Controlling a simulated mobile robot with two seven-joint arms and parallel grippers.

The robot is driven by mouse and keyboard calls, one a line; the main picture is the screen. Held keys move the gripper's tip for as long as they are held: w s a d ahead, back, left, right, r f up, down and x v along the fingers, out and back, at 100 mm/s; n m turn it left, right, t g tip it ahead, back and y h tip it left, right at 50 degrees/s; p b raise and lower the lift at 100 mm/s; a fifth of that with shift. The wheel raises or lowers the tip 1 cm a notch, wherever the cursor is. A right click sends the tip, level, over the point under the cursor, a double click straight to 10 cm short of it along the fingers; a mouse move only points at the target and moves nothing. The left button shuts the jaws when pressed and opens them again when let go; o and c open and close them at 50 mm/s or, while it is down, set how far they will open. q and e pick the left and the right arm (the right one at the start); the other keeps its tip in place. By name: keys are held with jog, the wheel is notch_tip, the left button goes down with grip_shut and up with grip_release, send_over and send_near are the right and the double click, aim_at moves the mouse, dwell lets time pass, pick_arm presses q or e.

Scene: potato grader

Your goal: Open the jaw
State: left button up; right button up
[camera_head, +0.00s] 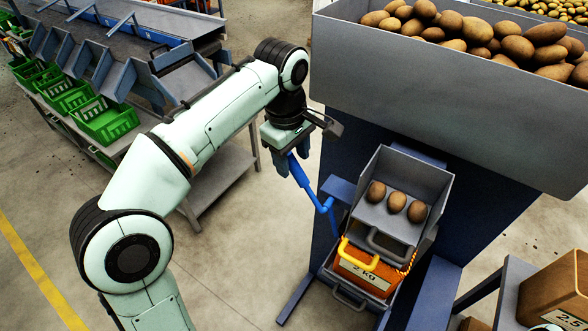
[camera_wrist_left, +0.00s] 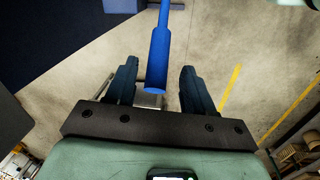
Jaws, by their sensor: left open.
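My left gripper (camera_head: 292,168) is open at the end of my left arm, by the upper end of a blue lever (camera_head: 322,203). In the left wrist view, the two dark fingers of this gripper (camera_wrist_left: 157,70) stand apart, one on each side of the lever's blue grip (camera_wrist_left: 160,60). Gaps show on both sides of the grip, so the fingers look clear of it. The lever bends down toward the grey chute (camera_head: 437,190), where three potatoes (camera_head: 397,201) lie in a row. My right gripper does not show.
A large grey hopper (camera_head: 440,85) full of potatoes stands above the chute. Green crates (camera_head: 105,122) line a bench at the left. The floor (camera_head: 240,255) between is clear.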

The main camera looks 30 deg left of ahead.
pick_arm(q)
notch_tip(320, 180, down, 3)
jog(key=shift+w+r, duration=0.1)
jog(key=shift+r, duration=0.1)
jog(key=shift+w+f, duration=0.25)
jog(key=shift+f, duration=0.2)
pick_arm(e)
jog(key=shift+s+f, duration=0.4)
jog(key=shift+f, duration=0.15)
pick_arm(q)
grip_shut()
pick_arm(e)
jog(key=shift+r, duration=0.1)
